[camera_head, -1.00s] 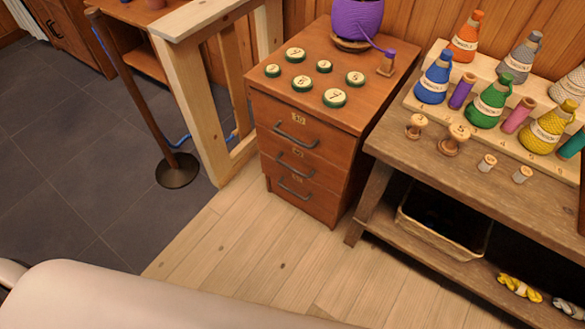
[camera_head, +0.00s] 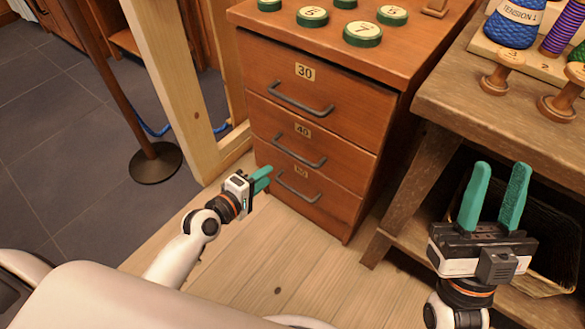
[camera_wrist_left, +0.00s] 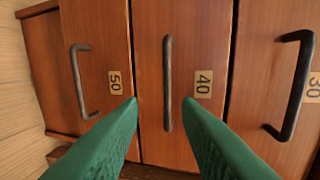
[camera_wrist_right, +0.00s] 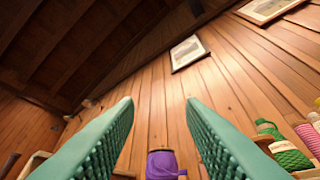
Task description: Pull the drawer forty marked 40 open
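The drawer marked 40 (camera_head: 318,148) is the middle of three in the wooden cabinet and is closed. Its dark bar handle (camera_head: 298,152) runs across its front. In the left wrist view the handle (camera_wrist_left: 168,82) stands between the two green fingertips, with the 40 label (camera_wrist_left: 203,84) beside it. My left gripper (camera_head: 263,178) is open and empty, to the left of the handle in the head view; the fingers do not visibly touch it. My right gripper (camera_head: 496,192) is open and empty, fingers up, in front of the workbench.
The drawers marked 30 (camera_head: 345,98) and 50 (camera_head: 325,197) are closed, above and below. The wooden workbench (camera_head: 440,95) with spools stands right of the cabinet, a basket on its lower shelf. A post with a round base (camera_head: 155,163) stands left. Floor before the cabinet is clear.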

